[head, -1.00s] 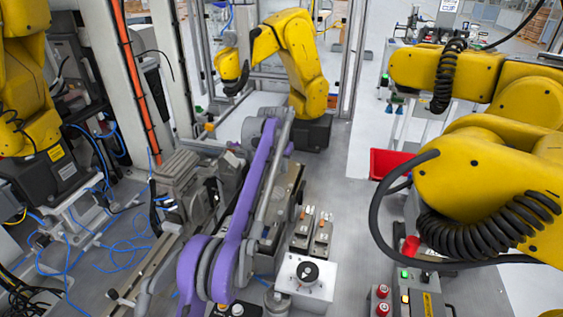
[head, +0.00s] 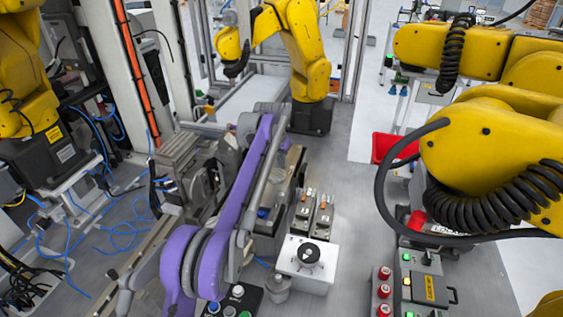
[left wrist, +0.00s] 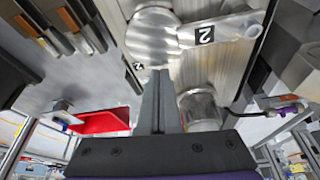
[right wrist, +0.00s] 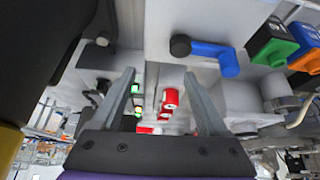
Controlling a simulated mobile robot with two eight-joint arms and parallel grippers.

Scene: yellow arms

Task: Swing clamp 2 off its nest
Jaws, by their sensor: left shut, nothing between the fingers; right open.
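Clamp 2 (left wrist: 230,30) is a pale metal arm with a black "2" label, at the top of the left wrist view. Its left end reaches the edge of a round metal disc (left wrist: 150,38) with a small "2" mark beside it, which looks like its nest. I cannot tell whether the arm's end rests on the disc or hangs above it. My left gripper (left wrist: 158,76) is shut and empty, its fingertips just below the disc in the picture. Contact is unclear. In the head view my purple left arm hides much of the fixture. My right gripper (right wrist: 159,75) is open and empty.
A white box with a black knob (head: 308,254) stands right of the fixture, near two orange-tipped devices (head: 303,208). A red bin (head: 392,147) lies behind. A button box (head: 428,285) is at the right. The right wrist view shows a blue handle (right wrist: 208,52).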

